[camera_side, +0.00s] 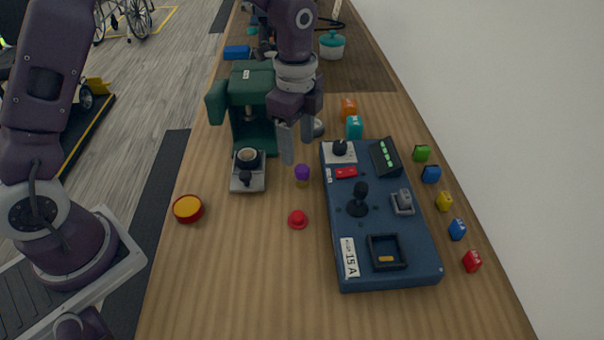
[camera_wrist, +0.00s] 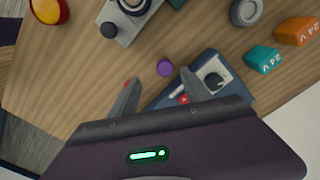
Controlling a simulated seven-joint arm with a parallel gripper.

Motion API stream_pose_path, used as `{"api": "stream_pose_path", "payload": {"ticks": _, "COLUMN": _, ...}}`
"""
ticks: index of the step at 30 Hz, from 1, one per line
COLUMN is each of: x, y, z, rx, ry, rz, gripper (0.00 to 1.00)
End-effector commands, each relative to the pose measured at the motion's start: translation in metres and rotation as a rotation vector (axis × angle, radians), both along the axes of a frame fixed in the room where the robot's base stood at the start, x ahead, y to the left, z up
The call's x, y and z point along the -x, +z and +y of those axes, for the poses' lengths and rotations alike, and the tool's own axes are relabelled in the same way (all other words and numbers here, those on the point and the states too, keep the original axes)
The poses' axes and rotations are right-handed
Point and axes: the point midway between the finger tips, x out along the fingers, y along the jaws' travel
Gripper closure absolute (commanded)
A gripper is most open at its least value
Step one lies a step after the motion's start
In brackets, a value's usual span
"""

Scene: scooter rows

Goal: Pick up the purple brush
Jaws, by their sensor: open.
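The purple brush (camera_side: 302,173) is small, with a purple top and a yellowish lower part. It stands on the wooden table just left of the blue panel in the side view. In the wrist view its round purple top (camera_wrist: 164,67) shows just beyond and between the fingertips. My gripper (camera_side: 297,148) is open and empty, with its fingers pointing down above and slightly behind the brush. In the wrist view my gripper (camera_wrist: 160,82) has its two fingers spread apart, and nothing is between them.
The blue panel (camera_side: 395,270) with a joystick (camera_side: 358,198) lies right of the brush. A green machine (camera_side: 245,100) with a metal tray stands behind left. A red button (camera_side: 298,219) and a red-yellow disc (camera_side: 188,208) lie in front. Coloured blocks line the right; the front-left table is clear.

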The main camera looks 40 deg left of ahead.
Motion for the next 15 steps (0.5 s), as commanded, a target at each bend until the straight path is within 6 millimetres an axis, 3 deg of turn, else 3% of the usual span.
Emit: {"api": "stream_pose_path", "payload": {"ticks": 15, "x": -0.011, "y": -0.079, "z": -0.002, "rx": 0.003, "ry": -0.036, "rz": 0.016, "gripper": 0.44}}
